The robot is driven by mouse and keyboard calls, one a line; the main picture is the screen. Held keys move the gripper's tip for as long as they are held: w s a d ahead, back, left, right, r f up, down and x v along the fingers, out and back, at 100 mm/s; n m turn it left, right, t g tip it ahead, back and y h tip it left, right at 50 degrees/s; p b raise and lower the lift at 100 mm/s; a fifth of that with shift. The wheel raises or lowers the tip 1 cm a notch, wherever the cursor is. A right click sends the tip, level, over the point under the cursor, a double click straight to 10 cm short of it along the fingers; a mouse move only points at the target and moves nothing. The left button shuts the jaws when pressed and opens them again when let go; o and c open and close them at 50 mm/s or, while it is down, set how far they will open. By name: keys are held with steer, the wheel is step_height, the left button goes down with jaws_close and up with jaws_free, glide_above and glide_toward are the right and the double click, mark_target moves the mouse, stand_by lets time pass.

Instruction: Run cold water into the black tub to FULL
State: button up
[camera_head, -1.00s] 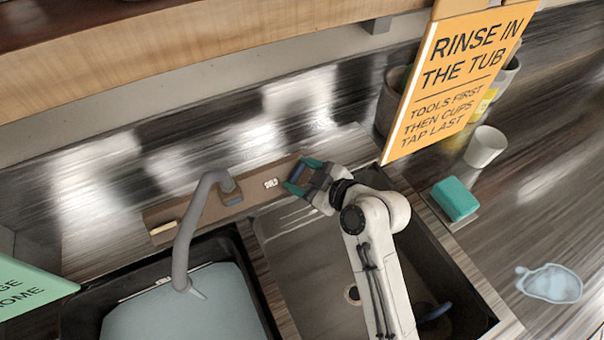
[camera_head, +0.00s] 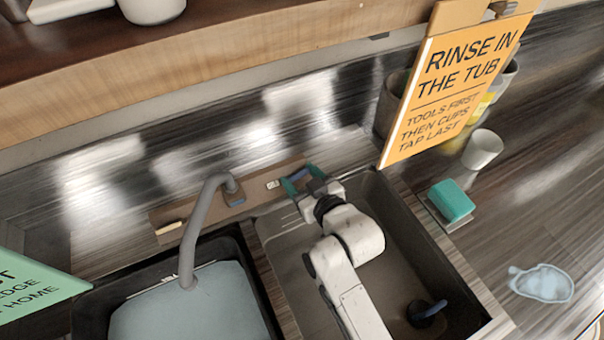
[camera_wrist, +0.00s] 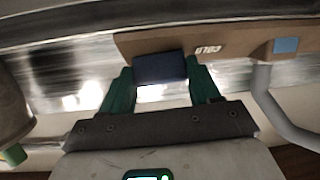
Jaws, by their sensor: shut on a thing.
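The black tub (camera_head: 243,237) is at the lower left in the head view. It holds pale blue water (camera_head: 185,315) that covers its visible inside; the front of the tub is cut off. The grey spout (camera_head: 186,245) curves down over the tub, with its tip close to the water. I cannot make out a stream. My gripper (camera_head: 298,176) is at the tap board (camera_head: 205,209), its teal fingers shut on the dark blue cold tap handle (camera_wrist: 160,68). The COLD label (camera_wrist: 208,50) is beside the handle. The fingers (camera_wrist: 160,88) flank the handle in the wrist view.
A grey sink (camera_head: 290,265) lies under my arm, with a dark blue-handled thing (camera_head: 428,312) in it. An orange sign (camera_head: 452,85) stands at the back right. A teal sponge (camera_head: 452,201), white cup (camera_head: 482,149) and puddle (camera_head: 542,284) are on the right counter.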

steer(key=shift+a+m+t+h, duration=0.1)
steer(key=shift+m+t+h, duration=0.2)
steer(key=shift+m+h, duration=0.5)
steer(key=o, duration=1.1)
steer(key=shift+c, duration=0.2)
steer(key=shift+s, duration=0.1)
steer(key=b+v, duration=0.1)
steer(key=v, duration=0.9)
steer(key=shift+s+d+b, duration=0.25)
steer(key=shift+d+b, duration=0.05)
steer(key=shift+b, duration=0.05)
